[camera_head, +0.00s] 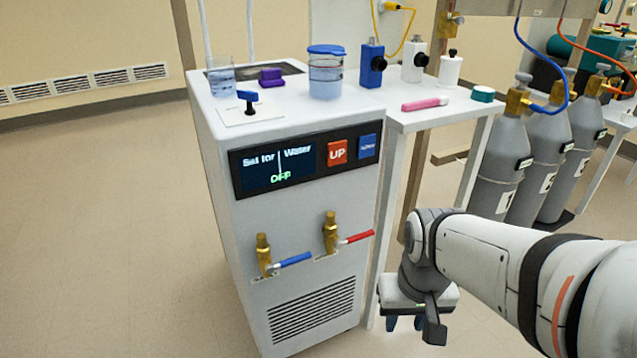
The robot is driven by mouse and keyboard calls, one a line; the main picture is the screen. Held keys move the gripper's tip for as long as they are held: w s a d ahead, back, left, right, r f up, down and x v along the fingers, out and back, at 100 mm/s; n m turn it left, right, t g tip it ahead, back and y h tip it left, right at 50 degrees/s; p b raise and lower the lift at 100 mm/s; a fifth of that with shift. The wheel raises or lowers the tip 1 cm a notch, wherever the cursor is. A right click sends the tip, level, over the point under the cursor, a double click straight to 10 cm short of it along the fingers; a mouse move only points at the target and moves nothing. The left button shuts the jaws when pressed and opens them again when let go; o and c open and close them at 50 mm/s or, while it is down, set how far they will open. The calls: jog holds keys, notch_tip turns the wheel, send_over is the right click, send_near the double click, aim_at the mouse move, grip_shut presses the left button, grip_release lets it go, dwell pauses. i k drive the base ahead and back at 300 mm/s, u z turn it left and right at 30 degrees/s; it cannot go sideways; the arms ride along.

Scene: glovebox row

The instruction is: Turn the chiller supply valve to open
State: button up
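The white chiller (225,235) stands left of centre, with two brass valves on its front. The left valve has a blue lever (292,260) and the right valve has a red lever (357,237). Both levers stick out to the right, crosswise to their upright brass bodies. The small labels under the valves are too small to read, so I cannot tell which is supply. My gripper (405,323) hangs pointing down, right of the chiller and lower than both levers, apart from them. Its two bluish fingertips show apart with nothing between them.
The chiller's display (278,168) reads "OFF", beside an orange "UP" button (337,152) and a blue button (367,147). Beakers stand on its top. Floor at left is clear.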

aim_at(269, 269)
jog(key=z, duration=0.2)
jog(key=k, duration=1.85)
jog(key=u, duration=0.45)
jog(key=i, duration=1.5)
